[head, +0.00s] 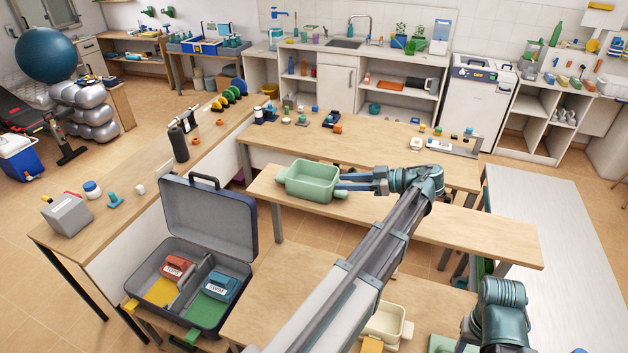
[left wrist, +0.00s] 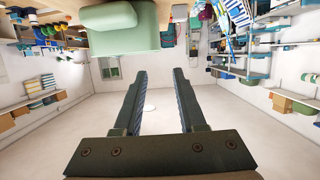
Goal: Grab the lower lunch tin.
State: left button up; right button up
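A pale green, open-topped lunch tin (head: 312,182) with end handles stands on the narrow middle bench. A cream open tin (head: 388,324) stands on the near bench, partly hidden by my left arm. I cannot tell by heights which is the lower tin. My left gripper (head: 340,183) is open, its fingers pointing left at the right end of the green tin. In the left wrist view the fingers (left wrist: 159,72) are apart with nothing between them; the green tin (left wrist: 122,28) fills the upper left. My right arm shows at lower right, its gripper out of sight.
An open grey case (head: 213,215) with red and blue items stands at left. The narrow bench (head: 450,228) is clear right of the green tin. The bench behind (head: 375,146) holds small objects along its far edge. A pale table (head: 545,235) at right is empty.

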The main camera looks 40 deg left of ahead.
aim_at(306, 185)
pick_arm(q)
jog(key=b+x, duration=0.2)
jog(key=x, duration=0.6)
jog(key=shift+f, duration=0.1)
jog(key=shift+a, duration=0.1)
jog(key=shift+a+f+b, duration=0.15)
jog(key=shift+f+b, duration=0.05)
jog(key=shift+b, duration=0.1)
jog(key=b+x, duration=0.1)
jog(key=x, duration=0.3)
jog(key=shift+f+b, duration=0.35)
jog(key=shift+b, duration=0.05)
jog(key=shift+s+a, duration=0.1)
jog(key=shift+a, duration=0.15)
grip_shut()
jog(key=shift+r, duration=0.1)
